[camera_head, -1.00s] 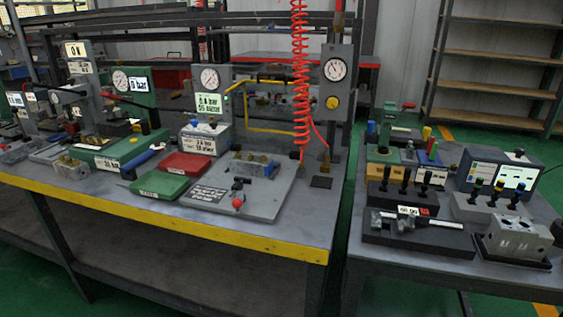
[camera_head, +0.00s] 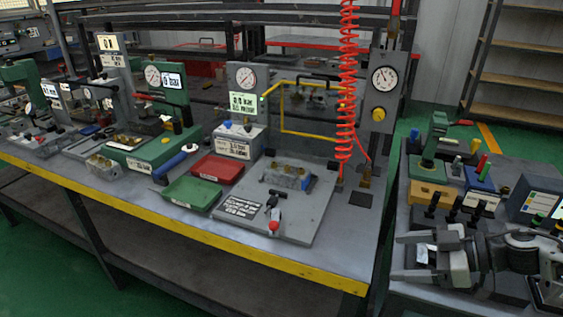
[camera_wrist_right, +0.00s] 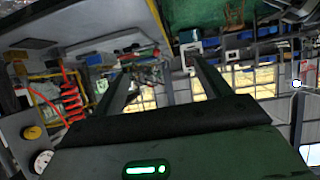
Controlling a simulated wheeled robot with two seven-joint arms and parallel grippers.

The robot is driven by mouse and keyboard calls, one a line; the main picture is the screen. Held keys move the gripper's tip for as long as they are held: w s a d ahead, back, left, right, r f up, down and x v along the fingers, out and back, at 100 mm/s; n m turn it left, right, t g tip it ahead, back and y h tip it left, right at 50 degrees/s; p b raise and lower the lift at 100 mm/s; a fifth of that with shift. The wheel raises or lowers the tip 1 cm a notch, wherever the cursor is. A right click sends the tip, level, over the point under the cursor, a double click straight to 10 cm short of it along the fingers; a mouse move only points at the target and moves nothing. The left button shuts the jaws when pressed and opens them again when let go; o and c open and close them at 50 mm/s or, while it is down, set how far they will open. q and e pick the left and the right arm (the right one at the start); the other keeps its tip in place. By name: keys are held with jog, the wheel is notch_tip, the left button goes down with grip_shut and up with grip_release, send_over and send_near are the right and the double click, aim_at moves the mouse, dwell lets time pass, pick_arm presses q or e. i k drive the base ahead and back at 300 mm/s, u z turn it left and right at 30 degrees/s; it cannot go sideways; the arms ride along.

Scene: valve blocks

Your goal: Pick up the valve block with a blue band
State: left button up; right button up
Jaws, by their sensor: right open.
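A metallic valve block (camera_head: 286,178) sits on the grey plate (camera_head: 315,215) of the middle station. A blue part shows at its right end; I cannot tell whether it is a band. Another metallic block (camera_head: 104,167) lies on the bench further left, with brassy fittings and no blue visible. My right gripper (camera_head: 398,256) is over the right-hand bench, jaws open to the left and apart from both blocks. Its fingers also show in the right wrist view (camera_wrist_right: 160,68), with nothing between them. My left gripper is not in view.
A red tray (camera_head: 216,169) and a green tray (camera_head: 191,193) stand left of the plate. A red coiled hose (camera_head: 347,100) hangs behind it, beside a gauge post (camera_head: 380,90). A yellow edge (camera_head: 200,235) runs along the bench front. My right arm covers much of the right-hand bench.

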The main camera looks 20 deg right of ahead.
aim_at(286, 175)
jog(key=i, duration=1.15)
